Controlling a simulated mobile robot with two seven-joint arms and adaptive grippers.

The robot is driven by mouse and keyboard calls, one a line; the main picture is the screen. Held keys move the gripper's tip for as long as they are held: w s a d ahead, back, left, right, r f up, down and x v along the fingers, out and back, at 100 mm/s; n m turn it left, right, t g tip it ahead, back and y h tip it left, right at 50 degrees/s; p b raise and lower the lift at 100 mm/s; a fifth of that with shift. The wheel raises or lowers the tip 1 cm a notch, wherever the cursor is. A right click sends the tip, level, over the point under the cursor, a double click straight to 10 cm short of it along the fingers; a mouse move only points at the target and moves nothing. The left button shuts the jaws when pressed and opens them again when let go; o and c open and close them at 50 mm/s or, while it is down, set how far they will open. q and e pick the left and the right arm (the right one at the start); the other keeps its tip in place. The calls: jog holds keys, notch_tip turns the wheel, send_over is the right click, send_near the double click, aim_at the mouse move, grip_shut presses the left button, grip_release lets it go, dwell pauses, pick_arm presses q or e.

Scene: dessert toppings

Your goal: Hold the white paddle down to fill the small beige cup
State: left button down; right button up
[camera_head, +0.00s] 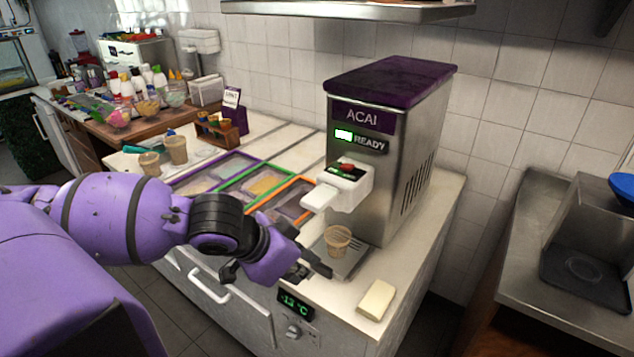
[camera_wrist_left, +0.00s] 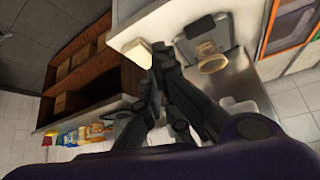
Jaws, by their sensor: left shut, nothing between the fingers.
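The small beige cup (camera_head: 338,238) stands upright on the metal drip tray (camera_head: 354,262) of the acai machine (camera_head: 390,150). I cannot tell what is inside it. The white paddle (camera_head: 320,196) sticks out from the white dispensing head, above and slightly left of the cup. My left gripper (camera_head: 322,268) is shut and empty, low at the counter's front edge, in front of the cup and below the paddle. It appears apart from both. In the left wrist view the shut fingers (camera_wrist_left: 170,58) are beside the cup (camera_wrist_left: 212,63). My right gripper is not in view.
A pale block (camera_head: 376,299) lies on the counter right of the gripper. Topping bins (camera_head: 245,184) are set in the counter left of the machine, with two beige cups (camera_head: 175,149) behind. The machine display reads READY. A metal shelf (camera_head: 350,9) hangs above.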

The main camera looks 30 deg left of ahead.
pick_arm(q)
jog(key=w+a+r+n+t+y, duration=0.1)
jog(key=w+a+r+n, duration=0.1)
jog(key=r, duration=0.9)
jog(key=w+a+r+n+t, duration=0.1)
jog(key=w+a+r+n, duration=0.1)
jog(key=r, duration=1)
jog(key=shift+w+a+r+y, duration=0.3)
jog(key=shift+w+y, duration=0.1)
jog(key=shift+w, duration=0.05)
